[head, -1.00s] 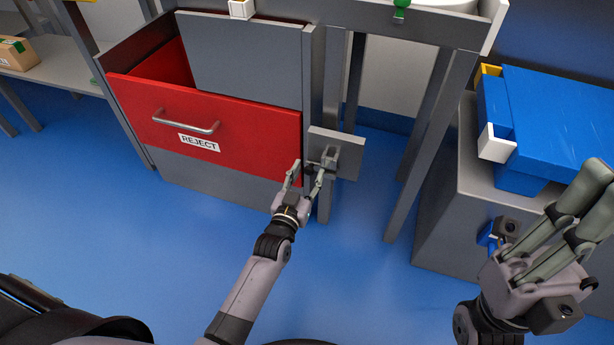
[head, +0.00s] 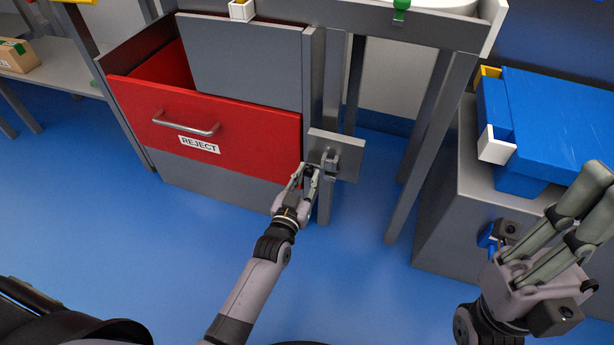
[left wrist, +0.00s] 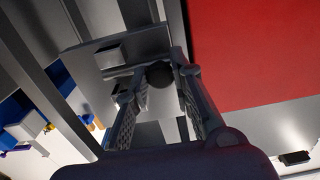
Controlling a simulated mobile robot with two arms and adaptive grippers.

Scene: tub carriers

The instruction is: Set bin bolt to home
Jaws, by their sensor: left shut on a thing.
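The bolt (head: 330,158) sits on a grey plate (head: 350,145) fixed to the post right of the red bin. The bin (head: 240,128), labelled REJECT, stands partly out of its grey housing. My left gripper (head: 308,172) is at the plate's lower left edge, its fingers close together. In the left wrist view its fingers (left wrist: 155,75) are shut on a dark round knob (left wrist: 160,74), which looks like the bolt's handle. The bin's red face (left wrist: 260,50) is close beside them. My right gripper (head: 597,192) is open and empty at the right.
A blue box (head: 555,120) stands on a grey cabinet (head: 448,205) at the right. Grey frame legs (head: 428,145) stand between the post and the cabinet. A shelf with a cardboard box (head: 18,57) is at the far left. The blue floor in front is clear.

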